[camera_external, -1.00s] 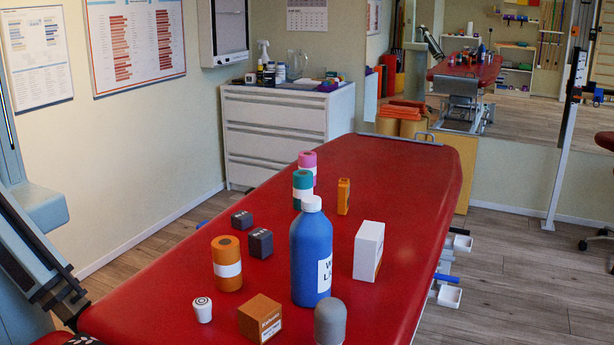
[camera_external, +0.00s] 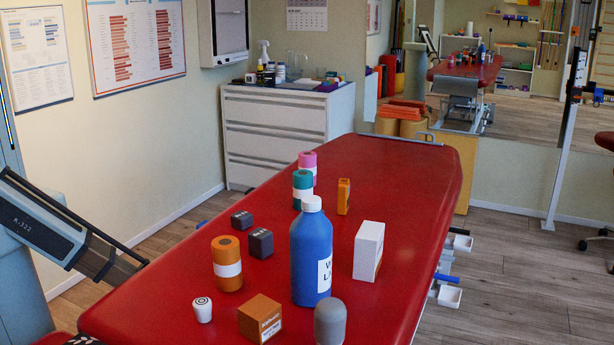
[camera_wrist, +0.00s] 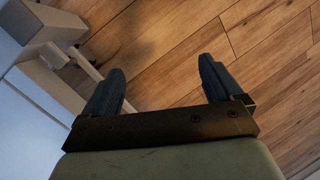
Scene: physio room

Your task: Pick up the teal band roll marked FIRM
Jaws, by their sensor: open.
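The teal band roll (camera_external: 302,181) stands upright on the red treatment table, towards its far half. It has a pale band around it; I cannot read any marking on it. The white cap of a blue bottle (camera_external: 312,255) covers part of its lower edge. A pink roll (camera_external: 307,157) stands just behind it. My gripper (camera_external: 126,272) is at the left edge of the table, well to the left of and nearer than the teal roll. In the wrist view my gripper (camera_wrist: 162,70) is open and empty, with wooden floor beyond its fingers.
On the red table (camera_external: 400,190) stand an orange roll (camera_external: 227,252), two dark boxes (camera_external: 260,243), a white-topped box (camera_external: 368,250), a brown box (camera_external: 260,318), a grey cylinder (camera_external: 329,322), a white knob-like piece (camera_external: 202,310) and an orange item (camera_external: 343,196). The table's far end is clear.

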